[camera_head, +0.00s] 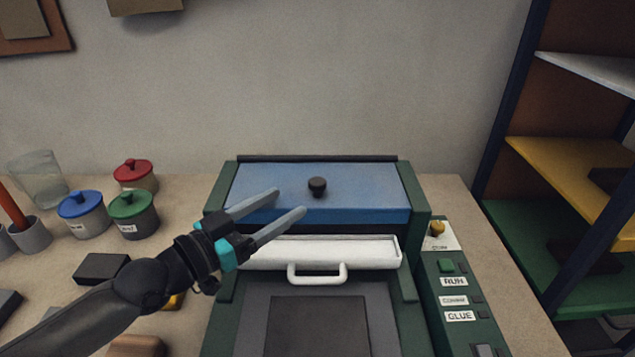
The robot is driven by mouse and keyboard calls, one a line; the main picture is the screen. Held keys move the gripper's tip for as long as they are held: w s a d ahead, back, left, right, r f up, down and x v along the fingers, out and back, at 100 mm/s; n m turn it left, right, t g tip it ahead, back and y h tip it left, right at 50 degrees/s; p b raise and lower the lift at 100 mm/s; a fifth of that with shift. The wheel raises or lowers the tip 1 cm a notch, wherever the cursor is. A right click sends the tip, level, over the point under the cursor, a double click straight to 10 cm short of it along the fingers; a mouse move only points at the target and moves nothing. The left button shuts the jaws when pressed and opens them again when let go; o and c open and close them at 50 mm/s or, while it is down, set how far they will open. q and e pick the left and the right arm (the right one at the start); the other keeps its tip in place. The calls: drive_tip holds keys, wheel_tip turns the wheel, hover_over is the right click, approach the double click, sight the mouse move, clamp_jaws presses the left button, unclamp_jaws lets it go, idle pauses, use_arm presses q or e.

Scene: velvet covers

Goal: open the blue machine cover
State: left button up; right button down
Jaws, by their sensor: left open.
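The blue machine cover (370,188) lies shut on top of the green machine (414,225), with a small dark round knob (317,186) near its middle. My left gripper (291,202) comes in from the left with its two grey fingers spread. The fingers are over the left front part of the cover, and their tips point toward the knob, a little to its left and front. No finger is around the knob. I cannot tell whether the fingers touch the cover. My right gripper does not show.
A white drawer front with a handle (317,279) is below the cover. A control panel (455,290) is at the right. Lidded jars, including a red one (134,172), and a glass (38,180) stand left. A shelf (560,150) stands at the far right.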

sight(311, 188)
use_arm(q)
drive_tip(key=x, duration=0.9)
drive_tip(key=shift+d, duration=0.1)
clamp_jaws()
idle(0.4)
idle(0.9)
